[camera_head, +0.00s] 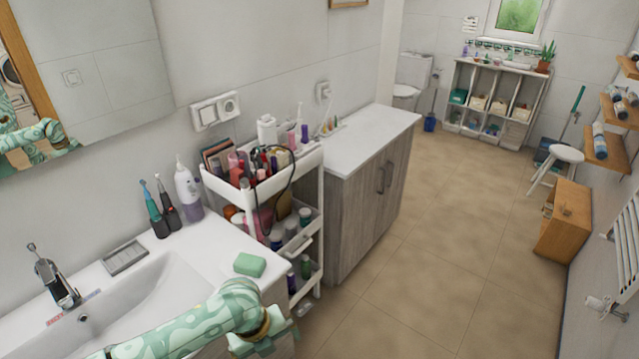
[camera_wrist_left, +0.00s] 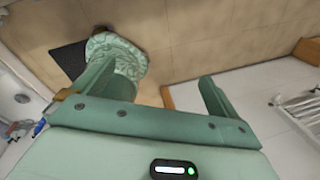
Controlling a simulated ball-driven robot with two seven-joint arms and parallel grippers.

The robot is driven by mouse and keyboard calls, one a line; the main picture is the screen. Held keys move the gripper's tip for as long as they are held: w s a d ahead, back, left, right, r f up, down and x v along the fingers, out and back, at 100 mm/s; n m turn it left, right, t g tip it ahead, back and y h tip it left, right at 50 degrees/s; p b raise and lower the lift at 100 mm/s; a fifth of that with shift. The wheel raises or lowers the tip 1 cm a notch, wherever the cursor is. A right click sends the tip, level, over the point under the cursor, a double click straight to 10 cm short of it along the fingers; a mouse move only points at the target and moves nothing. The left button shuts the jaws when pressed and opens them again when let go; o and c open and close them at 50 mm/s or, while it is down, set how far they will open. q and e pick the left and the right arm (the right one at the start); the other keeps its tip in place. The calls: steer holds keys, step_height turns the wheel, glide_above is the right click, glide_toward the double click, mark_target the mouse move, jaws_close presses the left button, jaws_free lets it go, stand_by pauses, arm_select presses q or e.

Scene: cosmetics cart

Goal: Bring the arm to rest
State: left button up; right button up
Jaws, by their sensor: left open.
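My left arm (camera_head: 180,330), pale green with a leaf-like pattern, reaches in from the bottom left of the head view, over the front of the washbasin. Its gripper (camera_head: 265,343) is at the bottom edge, partly cut off, in front of the basin counter and below the green soap (camera_head: 249,265). In the left wrist view the two green fingers of my left gripper (camera_wrist_left: 156,78) stand wide apart with nothing between them. Tiled floor shows beyond them. My right gripper is in neither view.
A white washbasin (camera_head: 150,290) fills the lower left. A white cart (camera_head: 312,185) full of cosmetics stands close beyond my gripper, beside a grey wooden cabinet (camera_head: 350,210). A radiator (camera_head: 626,245) hangs at the right.

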arm_select(q)
steer(key=s+a+f+n+b, duration=0.1)
steer(key=s+a+f+n, duration=0.15)
steer(key=f+n, duration=0.35)
steer(key=s+a+f+n+t+b, duration=0.1)
steer(key=s+a+f+n, duration=0.2)
steer(key=f, duration=0.5)
steer(key=s+a+f+n+b, duration=0.1)
steer(key=s+a+f+n, duration=0.1)
steer(key=f+n, duration=0.45)
steer(key=s+a+f+n, duration=0.2)
steer(key=s+f, duration=0.3)
steer(key=s, duration=0.5)
steer(key=s+a+f+n+y+b, duration=0.1)
steer(key=s+f+n, duration=0.4)
steer(key=s, duration=0.5)
steer(key=s+a+f+n+y+b, duration=0.1)
steer(key=s+a+f+n, duration=0.2)
steer(key=s, duration=0.7)
step_height(320, 180, down, 2)
steer(key=shift+s+a+f+g, duration=0.15)
steer(key=shift+s+a+g, duration=0.1)
steer(key=shift+a+g, duration=0.25)
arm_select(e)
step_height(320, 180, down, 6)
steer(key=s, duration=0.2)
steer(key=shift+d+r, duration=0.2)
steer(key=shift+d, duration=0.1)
arm_select(q)
steer(key=shift+n, duration=0.25)
